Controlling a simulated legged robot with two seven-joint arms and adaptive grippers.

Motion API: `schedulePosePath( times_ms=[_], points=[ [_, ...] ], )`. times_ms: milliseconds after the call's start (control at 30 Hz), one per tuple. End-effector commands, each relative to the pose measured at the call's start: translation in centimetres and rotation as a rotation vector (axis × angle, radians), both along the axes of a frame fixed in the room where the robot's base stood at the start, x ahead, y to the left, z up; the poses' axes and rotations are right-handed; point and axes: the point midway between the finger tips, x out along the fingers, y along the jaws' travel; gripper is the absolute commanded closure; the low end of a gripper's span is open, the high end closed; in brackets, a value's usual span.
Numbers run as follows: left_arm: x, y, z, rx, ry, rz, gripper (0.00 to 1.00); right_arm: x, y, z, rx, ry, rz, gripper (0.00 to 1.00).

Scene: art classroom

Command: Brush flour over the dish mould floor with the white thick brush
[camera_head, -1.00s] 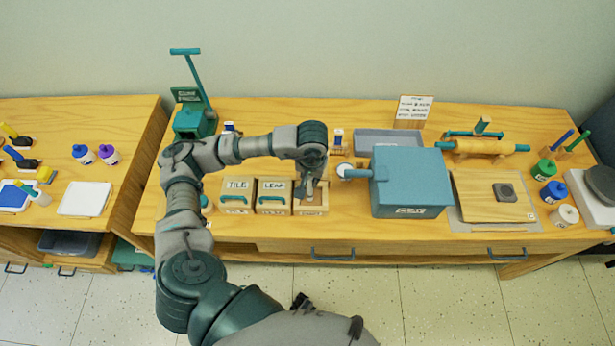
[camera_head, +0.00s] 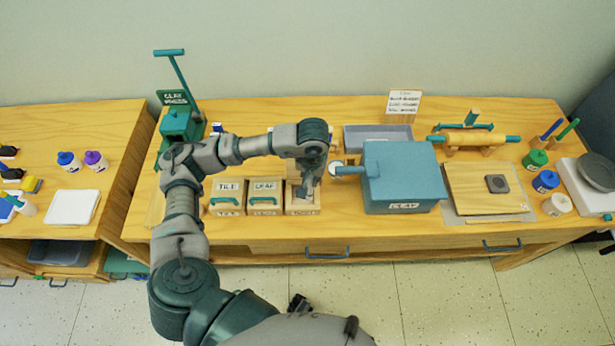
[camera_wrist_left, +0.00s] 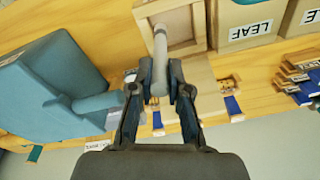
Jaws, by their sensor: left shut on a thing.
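The dish mould (camera_head: 302,209) is a small open wooden box, in line with the boxes labelled TILE (camera_head: 227,198) and LEAF (camera_head: 265,198), at their right. Its framed floor shows in the left wrist view (camera_wrist_left: 182,27). My left gripper (camera_head: 308,182) is above the mould, pointing down. In the left wrist view (camera_wrist_left: 160,78) it is shut on the pale thick brush (camera_wrist_left: 160,50), whose far end overlaps the mould's floor and near wall. I cannot tell whether the brush touches the floor. Flour cannot be made out. My right gripper is not in view.
A blue CLAY box (camera_head: 403,172) with a protruding handle stands close right of the mould. A small white round thing (camera_head: 336,171) is beside that handle. Behind are a grey tray (camera_head: 378,131) and a sign (camera_head: 404,103). A green clay press (camera_head: 180,125) stands back left.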

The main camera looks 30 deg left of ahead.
Motion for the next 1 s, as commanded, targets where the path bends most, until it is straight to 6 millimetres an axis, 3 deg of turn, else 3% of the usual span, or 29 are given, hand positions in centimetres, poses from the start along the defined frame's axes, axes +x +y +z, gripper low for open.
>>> schedulePosePath(
  times_ms=[433, 1000],
  points=[
    [0.1, -0.1, 0.0, 0.001, 0.0, 0.001, 1.0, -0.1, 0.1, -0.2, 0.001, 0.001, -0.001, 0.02],
    [-0.6, 1.3, -0.2, 0.001, 0.0, 0.0, 1.0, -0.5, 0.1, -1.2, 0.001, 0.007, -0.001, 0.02]
  ],
)
